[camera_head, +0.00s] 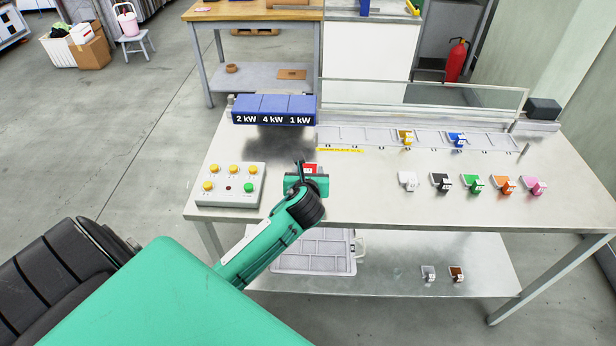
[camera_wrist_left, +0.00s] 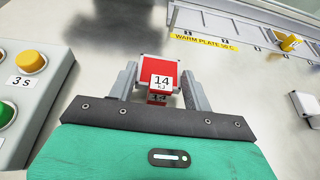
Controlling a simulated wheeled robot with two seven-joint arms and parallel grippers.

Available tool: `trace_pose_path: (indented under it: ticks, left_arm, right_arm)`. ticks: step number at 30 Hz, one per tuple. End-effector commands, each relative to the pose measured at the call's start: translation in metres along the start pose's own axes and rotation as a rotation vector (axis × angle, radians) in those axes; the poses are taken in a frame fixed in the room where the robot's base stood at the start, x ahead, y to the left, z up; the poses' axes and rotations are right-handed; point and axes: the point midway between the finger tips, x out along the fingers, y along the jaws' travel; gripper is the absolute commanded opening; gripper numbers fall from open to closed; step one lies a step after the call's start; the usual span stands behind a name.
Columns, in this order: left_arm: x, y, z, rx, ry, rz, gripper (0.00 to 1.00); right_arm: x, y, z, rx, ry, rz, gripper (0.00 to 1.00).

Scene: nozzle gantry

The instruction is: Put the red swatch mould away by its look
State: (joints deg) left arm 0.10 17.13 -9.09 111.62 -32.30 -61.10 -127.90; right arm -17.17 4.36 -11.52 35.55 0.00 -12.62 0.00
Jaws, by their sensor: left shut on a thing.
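My left gripper (camera_head: 308,172) is shut on the red swatch mould (camera_head: 311,167), over the table between the button box and the warm plate. In the left wrist view my left gripper (camera_wrist_left: 160,78) has a finger on each side of the red mould (camera_wrist_left: 159,66). A white tag on the mould reads 14 kJ. In the head view the gripper hides most of the mould. I cannot tell whether it touches the table. The warm plate (camera_head: 375,136) is a long slotted strip holding a yellow mould (camera_head: 405,137) and a blue mould (camera_head: 457,140). My right gripper is out of view.
White, black, green, orange and pink moulds (camera_head: 472,183) stand in a row at right. A blue block (camera_head: 274,105) reads 2 kW, 4 kW, 1 kW. The button box (camera_head: 230,186) is at left. The lower shelf holds a compartment tray (camera_head: 312,250) and grey and brown moulds (camera_head: 457,274).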

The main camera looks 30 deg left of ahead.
Motion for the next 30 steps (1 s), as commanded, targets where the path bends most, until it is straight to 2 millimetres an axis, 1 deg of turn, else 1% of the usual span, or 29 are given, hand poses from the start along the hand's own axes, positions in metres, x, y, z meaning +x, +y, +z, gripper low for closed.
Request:
trace_pose_path:
  ticks: [1, 3, 15, 16, 18, 19, 28, 30]
  left_arm:
    - [0.0027, 0.0000, -0.0078, -0.001, 0.002, 0.000, 0.27]
    - [0.0052, 0.0002, -0.0137, 0.000, 0.002, 0.000, 0.27]
    - [0.0069, 0.0000, -0.0169, 0.001, -0.001, -0.001, 0.27]
    - [0.0070, -0.0001, -0.0173, 0.001, -0.001, -0.001, 0.54]
    - [0.0070, -0.0001, -0.0173, 0.000, -0.001, -0.001, 0.68]
    - [0.0070, -0.0001, -0.0173, 0.000, -0.001, -0.001, 0.72]
    - [0.0065, -0.0003, -0.0162, -0.001, -0.001, -0.001, 0.72]
    - [0.0030, -0.0003, -0.0154, -0.001, 0.001, -0.002, 0.72]
  right_arm:
    - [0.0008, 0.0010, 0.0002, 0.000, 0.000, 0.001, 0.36]
    - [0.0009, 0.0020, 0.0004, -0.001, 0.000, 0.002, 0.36]
    - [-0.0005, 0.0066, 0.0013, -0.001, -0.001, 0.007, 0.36]
    - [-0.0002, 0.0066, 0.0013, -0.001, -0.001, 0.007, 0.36]
    - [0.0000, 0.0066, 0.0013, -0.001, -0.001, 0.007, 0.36]
    - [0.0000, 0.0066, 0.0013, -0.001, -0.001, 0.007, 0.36]
    - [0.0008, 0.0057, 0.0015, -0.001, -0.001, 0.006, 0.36]
    - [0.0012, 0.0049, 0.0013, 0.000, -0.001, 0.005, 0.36]
